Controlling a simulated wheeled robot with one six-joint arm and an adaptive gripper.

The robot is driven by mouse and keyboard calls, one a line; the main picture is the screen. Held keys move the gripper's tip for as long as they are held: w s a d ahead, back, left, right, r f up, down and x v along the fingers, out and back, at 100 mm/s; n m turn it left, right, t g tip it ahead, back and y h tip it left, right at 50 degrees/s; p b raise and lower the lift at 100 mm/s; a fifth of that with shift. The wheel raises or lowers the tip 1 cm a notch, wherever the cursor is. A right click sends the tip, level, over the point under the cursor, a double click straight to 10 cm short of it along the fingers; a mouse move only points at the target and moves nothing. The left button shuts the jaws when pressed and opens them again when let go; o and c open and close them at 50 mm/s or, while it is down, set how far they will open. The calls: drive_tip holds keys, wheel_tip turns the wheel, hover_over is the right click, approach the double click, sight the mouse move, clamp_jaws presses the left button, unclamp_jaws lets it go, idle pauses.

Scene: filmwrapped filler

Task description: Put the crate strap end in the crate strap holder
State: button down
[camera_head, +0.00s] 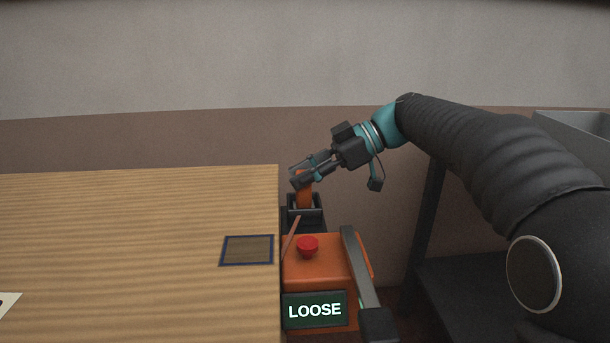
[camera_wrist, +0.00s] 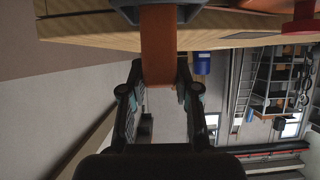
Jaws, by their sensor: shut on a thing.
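My gripper (camera_head: 303,174) is shut on an orange strap end (camera_head: 304,193), just past the right edge of the wooden table. In the wrist view the orange strap end (camera_wrist: 158,45) runs as a flat upright band between the two fingers (camera_wrist: 160,80). Its far end meets a dark grey bracket (camera_wrist: 190,13), which looks like the strap holder. In the head view this black holder (camera_head: 305,214) stands directly below the strap end. I cannot tell how deep the strap end sits in it.
An orange box (camera_head: 326,262) with a red button (camera_head: 307,246) and a display (camera_head: 314,310) reading "LOOSE" stands in front of the holder. A grey bar (camera_head: 362,270) runs along its right. The table (camera_head: 130,220) on the left carries a blue-framed square (camera_head: 247,250).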

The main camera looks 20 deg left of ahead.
drive_tip(key=shift+f, duration=0.2)
drive_tip(key=c, duration=0.8)
unclamp_jaws()
drive_tip(key=shift+c, duration=0.2)
drive_tip(key=shift+r, duration=0.15)
drive_tip(key=shift+w+d+r, duration=0.1)
drive_tip(key=shift+d+r, duration=0.05)
drive_tip(key=p+v, duration=0.1)
drive_tip(key=v, duration=1)
drive_tip(key=shift+d, duration=0.25)
drive_tip(key=shift+w+r, duration=0.1)
drive_tip(key=shift+w, duration=0.05)
